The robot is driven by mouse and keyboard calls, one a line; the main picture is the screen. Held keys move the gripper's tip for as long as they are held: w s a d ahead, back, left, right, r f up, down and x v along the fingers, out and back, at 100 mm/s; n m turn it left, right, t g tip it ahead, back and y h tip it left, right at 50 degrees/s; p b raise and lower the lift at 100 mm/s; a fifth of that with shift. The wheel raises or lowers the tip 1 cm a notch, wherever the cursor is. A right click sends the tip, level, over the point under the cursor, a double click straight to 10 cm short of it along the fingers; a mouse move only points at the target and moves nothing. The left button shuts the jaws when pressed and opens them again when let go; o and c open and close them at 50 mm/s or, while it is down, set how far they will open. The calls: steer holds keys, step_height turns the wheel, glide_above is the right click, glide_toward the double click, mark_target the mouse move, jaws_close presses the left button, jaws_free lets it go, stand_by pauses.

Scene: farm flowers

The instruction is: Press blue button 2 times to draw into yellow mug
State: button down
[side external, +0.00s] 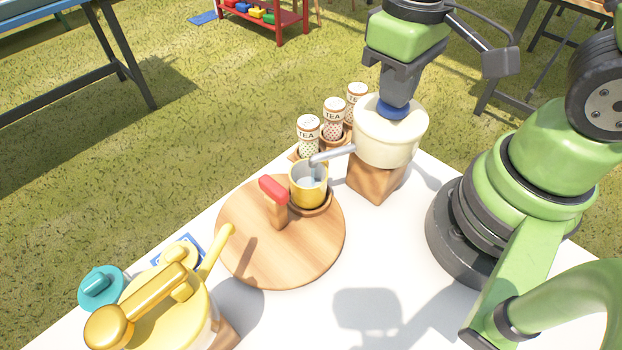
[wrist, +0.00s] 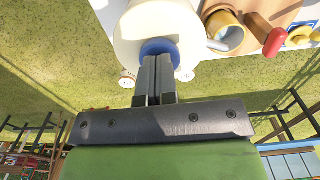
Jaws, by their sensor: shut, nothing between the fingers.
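The blue button (side external: 393,108) sits on top of a cream dispenser (side external: 388,138) on a wooden block. My gripper (side external: 397,98) is shut and points down, its tips at the blue button and seemingly touching it. The blue button also shows in the wrist view (wrist: 159,47), partly hidden by the fingertips. The yellow mug (side external: 308,186) stands upright on a small wooden coaster on the round board, under the end of the dispenser's grey spout (side external: 331,155). Something pale grey-blue shows inside the mug; I cannot tell if it is liquid.
The round wooden board (side external: 245,240) has a red-topped wooden handle (side external: 274,195). Several tea canisters (side external: 309,135) stand behind the mug. A yellow dispenser (side external: 165,305) and a teal lid (side external: 100,287) are at front left. The white table (side external: 300,320) is clear at front centre.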

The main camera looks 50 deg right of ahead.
steer(key=shift+r, duration=1.65)
stand_by(1.8)
step_height(320, 180, up, 6)
stand_by(0.5)
steer(key=s+r+m+t+y, duration=0.2)
steer(key=s+r+m+t, duration=0.2)
steer(key=t, duration=0.3)
steer(key=shift+s+d+r, duration=0.15)
steer(key=shift+d+r, duration=0.1)
steer(key=shift+r, duration=0.3)
stand_by(1.1)
